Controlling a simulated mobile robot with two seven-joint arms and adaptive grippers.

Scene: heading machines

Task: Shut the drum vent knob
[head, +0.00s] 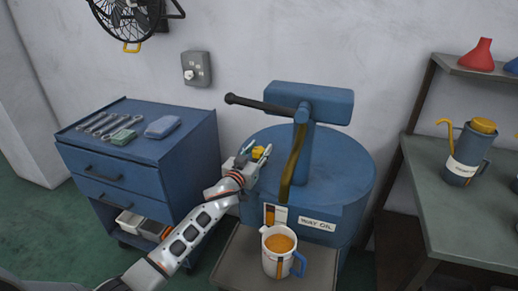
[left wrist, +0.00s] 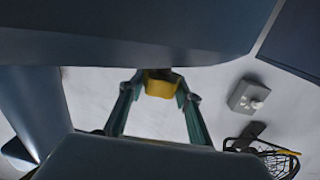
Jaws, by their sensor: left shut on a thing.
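The drum (head: 340,177) is a blue barrel with a hand pump on its top and a label reading WAY OIL. The vent knob (head: 258,152) is small and yellow, at the left of the drum's top. My left gripper (head: 256,160) is shut on the knob, with a finger at each side of it. In the left wrist view the yellow knob (left wrist: 158,86) sits between the two fingertips. The fingers partly hide it, and I cannot tell how far it is turned. My right gripper is not in view.
The pump's black handle (head: 262,104) reaches left above my gripper. A blue tool cabinet (head: 185,190) with wrenches stands at the left. A mug (head: 268,262) of amber liquid stands on a grey stand before the drum. A bench (head: 440,215) with an oil can (head: 468,152) is at the right.

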